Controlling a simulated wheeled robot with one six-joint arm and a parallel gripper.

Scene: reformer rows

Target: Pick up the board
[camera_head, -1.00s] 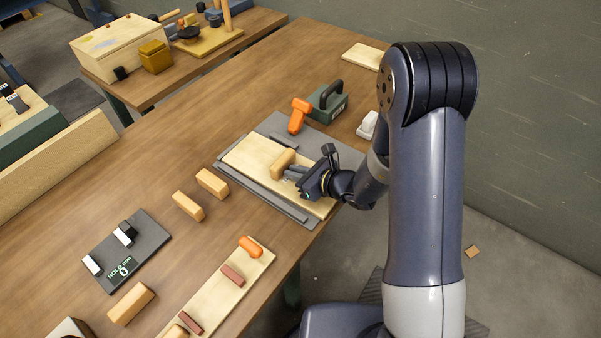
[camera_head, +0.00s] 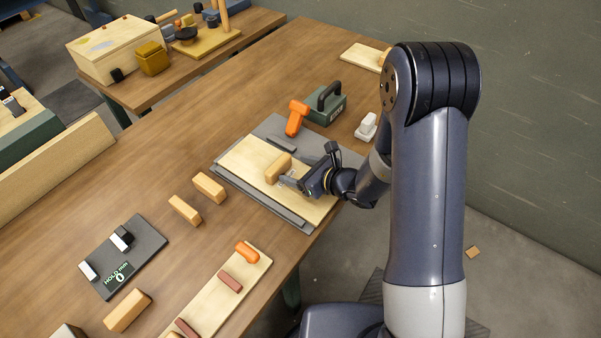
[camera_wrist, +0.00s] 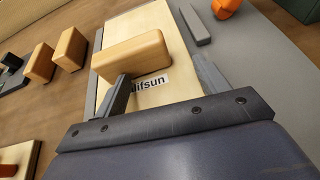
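The board (camera_head: 245,160) is a pale wooden plate lying on a grey mat (camera_head: 292,217) near the table's right edge. A wooden block (camera_head: 278,168) stands on it. In the wrist view the board (camera_wrist: 187,32) shows the block (camera_wrist: 130,57) and a label (camera_wrist: 150,84) reading "lifsun", its left end partly hidden. My gripper (camera_head: 287,180) is low over the board, beside the block on its near right side. In the wrist view my gripper (camera_wrist: 160,70) has its fingers wide apart with nothing clamped. I cannot tell whether a fingertip touches the block.
A grey bar (camera_head: 282,145) lies beside the board. An orange tool (camera_head: 297,118) and a green box with a black handle (camera_head: 325,104) stand behind. Two loose blocks (camera_head: 208,187) lie left. A dark "HOLD" plate (camera_head: 145,240) and a wooden strip (camera_head: 215,299) are nearer.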

